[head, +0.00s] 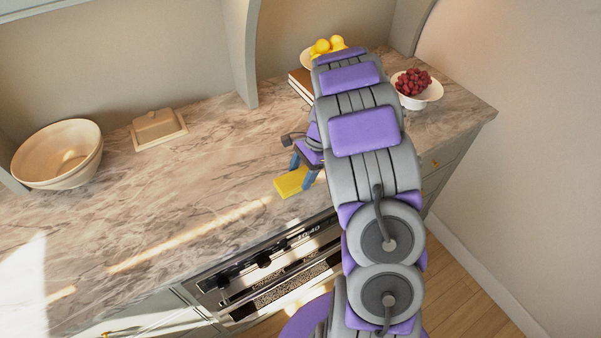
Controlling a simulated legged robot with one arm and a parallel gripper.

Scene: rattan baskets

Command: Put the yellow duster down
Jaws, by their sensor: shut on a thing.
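The yellow duster (290,182) is a small flat yellow piece at the front part of the marble countertop (190,200), above the oven. My gripper (305,177) points down, and its blue fingers are shut on the duster from the right. The duster is at or just above the counter surface; I cannot tell whether it touches. Part of the duster is hidden behind the fingers.
A cream bowl (58,158) and a lidded butter dish (158,128) stand at the left. A bowl of red grapes (413,84), yellow fruit (328,45) and books (301,84) are at the back right. The middle of the counter is clear. The oven (275,275) is below the front edge.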

